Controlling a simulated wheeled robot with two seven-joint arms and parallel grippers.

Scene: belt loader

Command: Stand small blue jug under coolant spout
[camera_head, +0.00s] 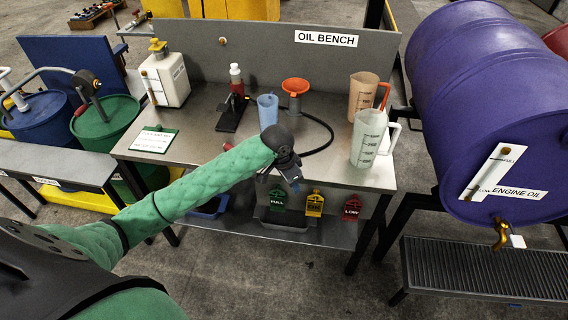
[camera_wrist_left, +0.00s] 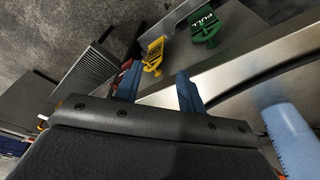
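The small blue jug (camera_head: 267,110) stands upright on the oil bench, just behind my left wrist. In the left wrist view part of the blue jug (camera_wrist_left: 291,142) shows at the right edge, outside the fingers. My left gripper (camera_head: 287,178) is over the front edge of the bench, pointing down, in front of the jug. In the left wrist view its two blue fingers (camera_wrist_left: 160,88) are apart with nothing held between them. Hand pumps with spouts stand on a green drum (camera_head: 105,125) and a blue drum (camera_head: 38,117) at left; I cannot read which is coolant. My right gripper is not in view.
Coloured tags (camera_head: 315,204) hang below the front edge.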

